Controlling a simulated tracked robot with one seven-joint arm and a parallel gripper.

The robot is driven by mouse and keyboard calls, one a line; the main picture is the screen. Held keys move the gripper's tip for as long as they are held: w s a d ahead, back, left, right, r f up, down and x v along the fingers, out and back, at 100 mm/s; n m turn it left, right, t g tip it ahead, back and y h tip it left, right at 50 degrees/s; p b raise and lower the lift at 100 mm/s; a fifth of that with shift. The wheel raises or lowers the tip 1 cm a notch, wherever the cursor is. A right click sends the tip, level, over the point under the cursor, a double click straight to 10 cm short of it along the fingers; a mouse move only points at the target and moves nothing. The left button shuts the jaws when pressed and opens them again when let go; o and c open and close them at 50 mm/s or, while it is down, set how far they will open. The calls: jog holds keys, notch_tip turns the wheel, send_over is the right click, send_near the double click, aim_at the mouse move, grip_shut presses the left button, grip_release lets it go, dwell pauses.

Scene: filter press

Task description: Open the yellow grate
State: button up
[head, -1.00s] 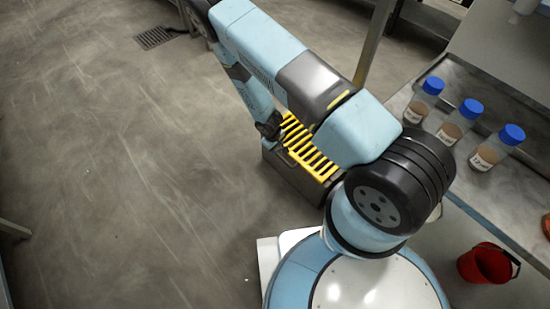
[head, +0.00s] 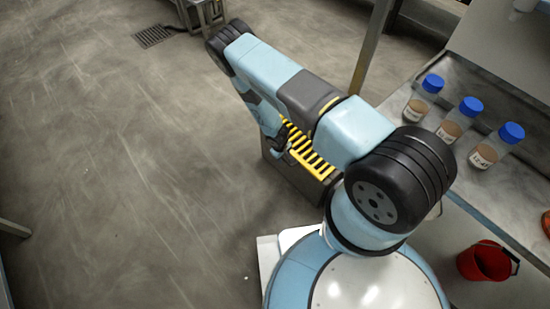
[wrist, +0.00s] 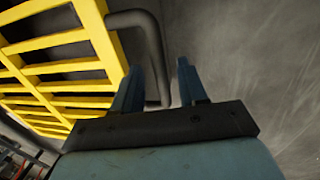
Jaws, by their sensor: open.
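The yellow grate (head: 308,150) lies flat on top of a dark box (head: 296,180) on the floor, partly hidden behind my arm in the head view. In the wrist view the slatted grate (wrist: 62,62) fills the upper left. A dark bent handle (wrist: 150,50) sticks out from its edge. I cannot tell whether a finger touches the handle. In the head view my gripper (head: 284,156) is small and dark beside the grate's left edge.
A metal bench (head: 470,185) on the right holds several blue-capped jars (head: 465,120). A red bucket (head: 484,262) stands below it. A metal post (head: 370,50) rises behind the box. The floor to the left is clear, with a drain (head: 153,37) far back.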

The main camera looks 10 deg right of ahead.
jog(key=shift+c, duration=0.2)
grip_shut()
dwell(0.3)
jog(key=shift+f, duration=0.1)
